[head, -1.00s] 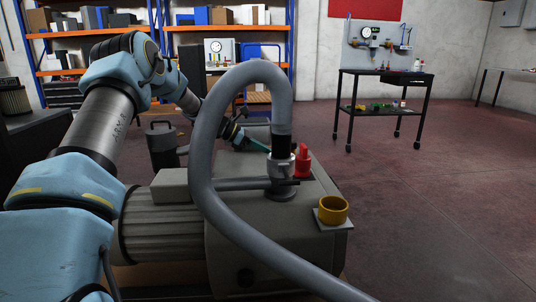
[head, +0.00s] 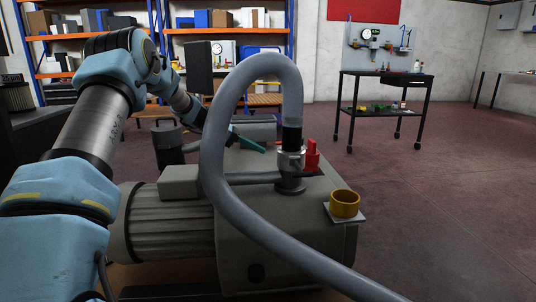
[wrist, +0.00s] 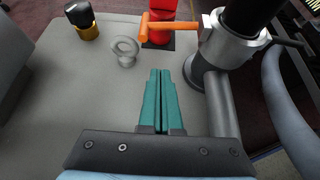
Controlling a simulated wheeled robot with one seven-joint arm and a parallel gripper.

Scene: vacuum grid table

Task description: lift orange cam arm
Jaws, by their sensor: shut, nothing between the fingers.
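In the wrist view the orange cam arm (wrist: 168,26) sticks out to the left from the silver coupling (wrist: 235,42) at the hose end. It lies about level and passes in front of a red part (wrist: 157,38). My gripper (wrist: 160,72) has its two teal fingers together, empty, below and apart from the cam arm in the picture. In the head view my gripper (head: 264,151) is over the pump top, left of the coupling (head: 291,159). The orange cam arm cannot be made out there.
A grey hose (head: 213,140) arches up from the coupling and down across the front of the pump (head: 285,240). An eye bolt (wrist: 125,50) and a black-and-brass cap (wrist: 82,20) stand on the pump top. A yellow cup (head: 344,205) sits at its right corner.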

